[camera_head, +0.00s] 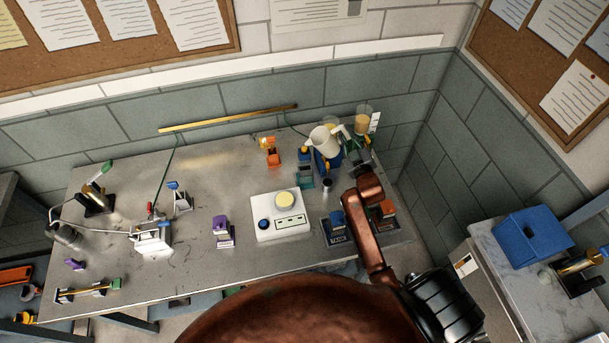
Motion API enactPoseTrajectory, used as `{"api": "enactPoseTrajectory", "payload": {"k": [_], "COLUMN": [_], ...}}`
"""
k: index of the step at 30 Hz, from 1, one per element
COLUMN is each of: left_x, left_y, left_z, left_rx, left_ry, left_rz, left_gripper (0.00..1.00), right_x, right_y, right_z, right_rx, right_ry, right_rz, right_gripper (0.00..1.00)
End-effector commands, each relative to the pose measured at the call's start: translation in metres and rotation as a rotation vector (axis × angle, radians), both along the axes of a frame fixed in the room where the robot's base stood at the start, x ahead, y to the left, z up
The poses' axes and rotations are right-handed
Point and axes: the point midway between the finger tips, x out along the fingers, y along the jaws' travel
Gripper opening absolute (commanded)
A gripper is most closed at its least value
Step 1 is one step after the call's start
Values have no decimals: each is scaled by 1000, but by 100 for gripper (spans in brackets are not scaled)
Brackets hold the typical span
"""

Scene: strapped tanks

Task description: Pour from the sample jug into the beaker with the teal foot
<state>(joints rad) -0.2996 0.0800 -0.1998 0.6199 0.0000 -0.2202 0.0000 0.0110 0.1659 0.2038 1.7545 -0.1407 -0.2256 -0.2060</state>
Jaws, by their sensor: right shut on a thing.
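A white jug (323,139), likely the sample jug, is at the back right of the bench, tilted, its open mouth showing. My right gripper (346,145) is beside it on the right, small and partly hidden by my arm, and shut on the jug. Just behind are a beaker with amber contents (362,119) and a yellow-topped vessel (330,124), mostly hidden by the jug. A teal piece (306,180) stands left of and below the jug; I cannot tell whether it is a beaker's foot. Whether anything is flowing cannot be seen. My left gripper is not in view.
A white scale (280,218) with a round yellowish pan sits mid-bench. Orange (272,157), purple (221,229) and blue-topped (338,222) items stand around it. A clamp device (152,237) is at left. The bench (110,216) has bare patches between them.

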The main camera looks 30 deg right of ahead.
Motion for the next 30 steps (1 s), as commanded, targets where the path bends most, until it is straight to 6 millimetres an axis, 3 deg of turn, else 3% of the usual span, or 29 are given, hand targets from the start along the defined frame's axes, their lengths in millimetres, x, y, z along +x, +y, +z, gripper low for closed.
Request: {"api": "enactPoseTrajectory", "payload": {"k": [30], "left_x": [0], "left_y": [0], "left_z": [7], "left_rx": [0], "left_ry": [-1], "left_rz": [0], "left_gripper": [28], "right_x": [1], "right_y": [2], "right_z": [9], "right_rx": [-81], "right_ry": [17], "right_rz": [0], "right_gripper": [0]}}
